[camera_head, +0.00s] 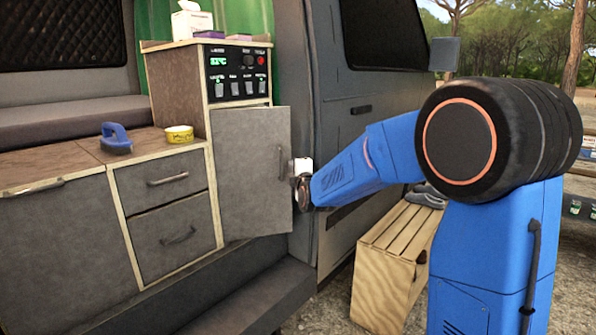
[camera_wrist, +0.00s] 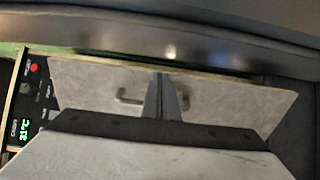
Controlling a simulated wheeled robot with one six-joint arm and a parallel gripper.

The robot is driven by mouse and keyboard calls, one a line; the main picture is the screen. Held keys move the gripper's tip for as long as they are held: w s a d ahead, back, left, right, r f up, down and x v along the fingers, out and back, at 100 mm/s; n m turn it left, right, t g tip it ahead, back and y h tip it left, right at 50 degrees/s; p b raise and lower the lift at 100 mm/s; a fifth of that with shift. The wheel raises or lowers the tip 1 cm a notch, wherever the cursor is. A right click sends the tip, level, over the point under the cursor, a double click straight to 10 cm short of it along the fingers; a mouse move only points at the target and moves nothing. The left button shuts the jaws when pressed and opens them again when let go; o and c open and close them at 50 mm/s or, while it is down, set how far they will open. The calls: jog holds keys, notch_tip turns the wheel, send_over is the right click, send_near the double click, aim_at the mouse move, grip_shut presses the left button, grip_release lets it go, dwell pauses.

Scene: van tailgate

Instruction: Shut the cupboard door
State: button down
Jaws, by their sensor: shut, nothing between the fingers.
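The cupboard door (camera_head: 250,175) is a grey panel below the control panel in the head view. It looks partly open, its right edge standing out past the cabinet's side. Its upright handle (camera_head: 281,162) is near that edge. My gripper (camera_head: 299,170) is at the door's right edge, and its fingers are hard to make out there. In the wrist view the shut fingers (camera_wrist: 161,97) are in front of the pale door (camera_wrist: 235,98), across the middle of its handle (camera_wrist: 126,98). I cannot tell whether they touch it.
The control panel (camera_head: 238,80) is above the door. Drawers (camera_head: 160,180) are left of it; a blue-handled brush (camera_head: 116,138) and yellow tin (camera_head: 179,134) sit on the counter. A wooden crate (camera_head: 385,285) stands on the ground at right. The van side (camera_head: 350,150) is close behind my arm.

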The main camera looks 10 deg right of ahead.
jog(key=shift+w, duration=0.45)
jog(key=w+a, duration=0.2)
jog(key=w, duration=1)
jog(key=shift+w, duration=0.4)
